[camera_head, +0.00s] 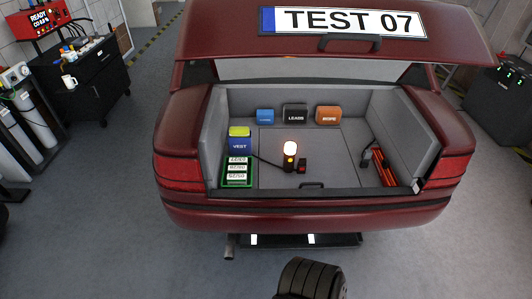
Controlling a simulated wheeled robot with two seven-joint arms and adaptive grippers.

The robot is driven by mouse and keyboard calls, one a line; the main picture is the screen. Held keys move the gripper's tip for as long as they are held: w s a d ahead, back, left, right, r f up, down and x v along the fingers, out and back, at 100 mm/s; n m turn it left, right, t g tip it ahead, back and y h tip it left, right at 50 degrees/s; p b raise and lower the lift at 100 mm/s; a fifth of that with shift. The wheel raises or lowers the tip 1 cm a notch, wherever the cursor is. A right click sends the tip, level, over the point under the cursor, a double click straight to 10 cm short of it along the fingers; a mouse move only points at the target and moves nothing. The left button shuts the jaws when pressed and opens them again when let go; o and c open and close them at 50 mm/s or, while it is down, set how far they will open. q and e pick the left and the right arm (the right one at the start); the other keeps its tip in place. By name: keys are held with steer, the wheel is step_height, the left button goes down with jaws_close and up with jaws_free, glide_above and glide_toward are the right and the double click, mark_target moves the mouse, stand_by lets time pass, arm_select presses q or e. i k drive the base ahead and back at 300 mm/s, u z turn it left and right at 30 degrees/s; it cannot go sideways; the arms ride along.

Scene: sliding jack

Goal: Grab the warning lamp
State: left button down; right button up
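The warning lamp (290,157) stands upright on the grey floor of the open car trunk (330,145), near its middle. Its top glows orange-white and its lower body is black. A small black block with a red face (302,166) stands just to its right. A dark cable runs from the left side of the trunk toward the lamp's base.
A blue VEST box (240,146) and a green tray of labelled cards (226,181) are at the trunk's left. Blue, black LEADS and orange ROPE (328,115) cases line the back. Red tools (383,170) lie right. The raised lid (450,35) overhangs; the rear sill is in front.

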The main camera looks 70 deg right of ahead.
mark_target(290, 147)
steer(key=z, duration=0.25)
steer(key=i, duration=0.9)
steer(key=z, duration=1.4)
steer(key=i, duration=0.75)
steer(key=z, duration=0.85)
